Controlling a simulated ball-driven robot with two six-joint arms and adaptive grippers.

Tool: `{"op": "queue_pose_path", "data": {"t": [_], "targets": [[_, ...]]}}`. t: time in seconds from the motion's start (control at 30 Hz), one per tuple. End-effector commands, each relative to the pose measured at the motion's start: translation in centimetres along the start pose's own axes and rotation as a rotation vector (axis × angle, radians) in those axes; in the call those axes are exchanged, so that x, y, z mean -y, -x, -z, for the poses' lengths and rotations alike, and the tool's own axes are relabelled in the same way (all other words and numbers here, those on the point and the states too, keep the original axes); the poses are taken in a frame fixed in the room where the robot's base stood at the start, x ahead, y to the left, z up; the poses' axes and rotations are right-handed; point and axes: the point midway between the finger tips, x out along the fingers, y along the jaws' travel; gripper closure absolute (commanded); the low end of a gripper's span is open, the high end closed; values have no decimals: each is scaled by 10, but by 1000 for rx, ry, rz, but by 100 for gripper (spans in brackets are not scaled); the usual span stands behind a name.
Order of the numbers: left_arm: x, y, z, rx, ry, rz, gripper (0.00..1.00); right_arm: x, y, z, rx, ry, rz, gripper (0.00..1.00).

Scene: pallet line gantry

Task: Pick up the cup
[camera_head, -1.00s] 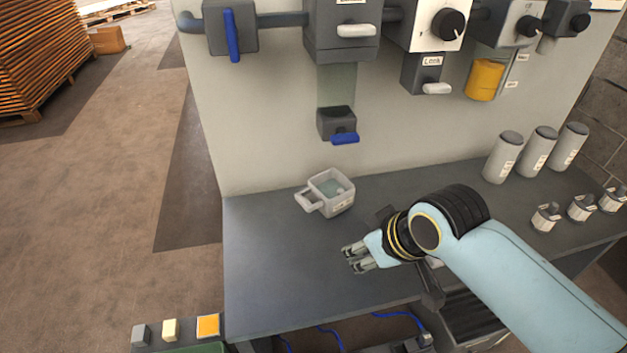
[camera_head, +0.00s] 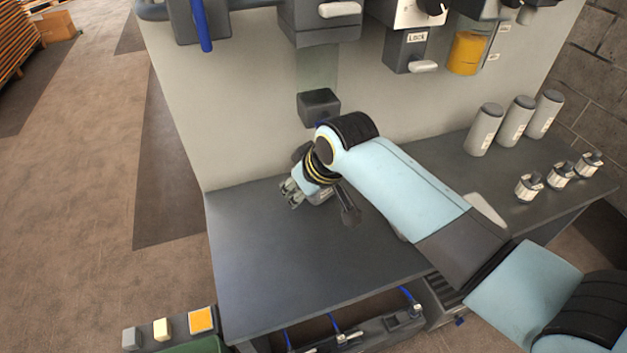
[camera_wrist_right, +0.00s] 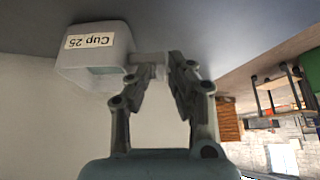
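The cup (camera_wrist_right: 95,57) is a pale grey, squarish vessel with a "Cup 25" label and a handle (camera_wrist_right: 150,63) on its side. It shows in the right wrist view, upper left. In the head view it is mostly hidden behind my right gripper, with a small part (camera_head: 321,198) showing below the wrist. My right gripper (camera_head: 290,192) is at the handle side of the cup. In the right wrist view my right gripper (camera_wrist_right: 163,62) has its fingertips apart, with the handle at or between them; contact is unclear. My left gripper is not in view.
The cup stands on a dark grey bench (camera_head: 300,270) with clear room in front. A dispenser block (camera_head: 319,105) hangs on the panel behind. Several grey cylinders (camera_head: 484,129) and small fittings (camera_head: 528,187) stand at the right. A yellow cylinder (camera_head: 466,53) hangs above.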

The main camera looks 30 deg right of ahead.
Motion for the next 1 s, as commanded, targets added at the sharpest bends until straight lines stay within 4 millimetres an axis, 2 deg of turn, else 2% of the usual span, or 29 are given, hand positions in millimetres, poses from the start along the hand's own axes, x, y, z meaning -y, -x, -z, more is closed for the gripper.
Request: {"op": "queue_pose_path", "data": {"t": [0.1,0.2,0.3,0.57,0.7,1.0], "targets": [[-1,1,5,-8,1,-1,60,0,-11,21,-3,0,1,82],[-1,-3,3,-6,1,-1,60,0,-29,16,1,0,1,82],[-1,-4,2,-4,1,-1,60,0,-37,16,-1,0,0,82],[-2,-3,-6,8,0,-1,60,0,-38,16,-1,0,0,83],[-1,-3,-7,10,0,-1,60,0,-38,16,-1,0,0,100],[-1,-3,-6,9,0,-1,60,0,-38,16,-3,0,0,100]]}}
